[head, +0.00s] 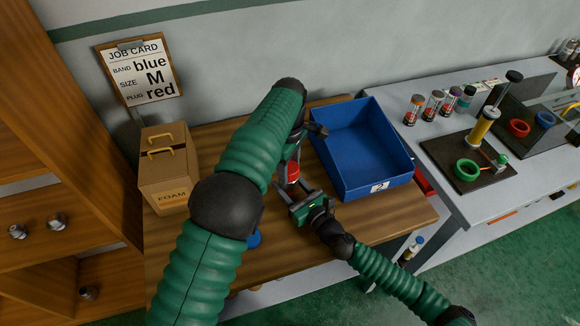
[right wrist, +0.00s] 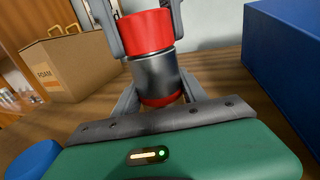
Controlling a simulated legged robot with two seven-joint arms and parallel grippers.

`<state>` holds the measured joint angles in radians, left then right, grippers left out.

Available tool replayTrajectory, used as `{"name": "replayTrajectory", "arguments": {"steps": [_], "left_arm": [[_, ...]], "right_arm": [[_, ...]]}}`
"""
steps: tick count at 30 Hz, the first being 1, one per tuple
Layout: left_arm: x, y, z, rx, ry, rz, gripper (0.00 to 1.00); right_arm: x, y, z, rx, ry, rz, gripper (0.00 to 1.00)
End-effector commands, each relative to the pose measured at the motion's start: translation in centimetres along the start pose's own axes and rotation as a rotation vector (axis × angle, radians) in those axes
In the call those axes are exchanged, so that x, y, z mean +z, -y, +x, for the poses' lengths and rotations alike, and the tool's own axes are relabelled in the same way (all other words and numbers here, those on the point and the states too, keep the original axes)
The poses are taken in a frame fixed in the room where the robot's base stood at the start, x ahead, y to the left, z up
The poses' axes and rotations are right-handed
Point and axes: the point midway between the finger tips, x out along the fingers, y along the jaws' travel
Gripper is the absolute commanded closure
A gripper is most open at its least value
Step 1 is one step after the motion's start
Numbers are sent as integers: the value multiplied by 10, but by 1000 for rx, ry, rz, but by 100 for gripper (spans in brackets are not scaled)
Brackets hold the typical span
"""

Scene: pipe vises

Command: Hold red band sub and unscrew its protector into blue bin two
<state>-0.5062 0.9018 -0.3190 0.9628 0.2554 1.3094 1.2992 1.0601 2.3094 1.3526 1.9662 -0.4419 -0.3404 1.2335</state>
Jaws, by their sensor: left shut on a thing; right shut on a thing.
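The red band sub (head: 293,172) hangs upright above the wooden table, mostly hidden by my arms in the head view. In the right wrist view, it has a wide red band (right wrist: 146,32) above a dark grey body (right wrist: 156,75). My left gripper (right wrist: 146,18) is shut around the red band from above. A red protector (right wrist: 161,99) shows at the lower end, with my right gripper (head: 303,200) shut on it from the front. Whether its thread is loosened cannot be told. The blue bin (head: 345,178), labelled 2, stands right of both grippers.
A cardboard foam box (head: 170,185) stands at the left of the table (head: 220,133). A blue round piece (right wrist: 33,160) lies near my right gripper. A grey bench (head: 390,98) with several small canisters and a vise is at the right.

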Motion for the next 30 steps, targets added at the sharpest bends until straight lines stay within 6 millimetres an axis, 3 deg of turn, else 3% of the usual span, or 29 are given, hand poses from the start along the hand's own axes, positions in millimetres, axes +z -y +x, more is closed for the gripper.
{"name": "replayTrajectory", "arguments": {"steps": [3, 6, 10, 17, 18, 23, 30], "left_arm": [[1, -2, -1, 9, -1, -304, 99], [1, -2, -1, 9, 1, -478, 99], [2, -2, -1, 9, 2, -565, 99], [2, -2, -1, 7, 3, -566, 99], [2, -1, -1, 7, 4, -566, 48], [2, -1, -1, 5, 2, -566, 28], [1, 0, 0, 2, 0, -566, 28]], "right_arm": [[-1, -7, 0, 14, -1, 4, 100], [-1, -7, 0, 13, -1, 4, 100], [-1, -6, 0, 13, -2, 4, 100], [-2, -6, 0, 11, -2, 5, 100], [-2, -6, 0, 11, -2, 5, 100], [-2, -4, 0, 7, -2, 5, 100], [-2, -1, 0, 1, -3, 4, 100]]}}
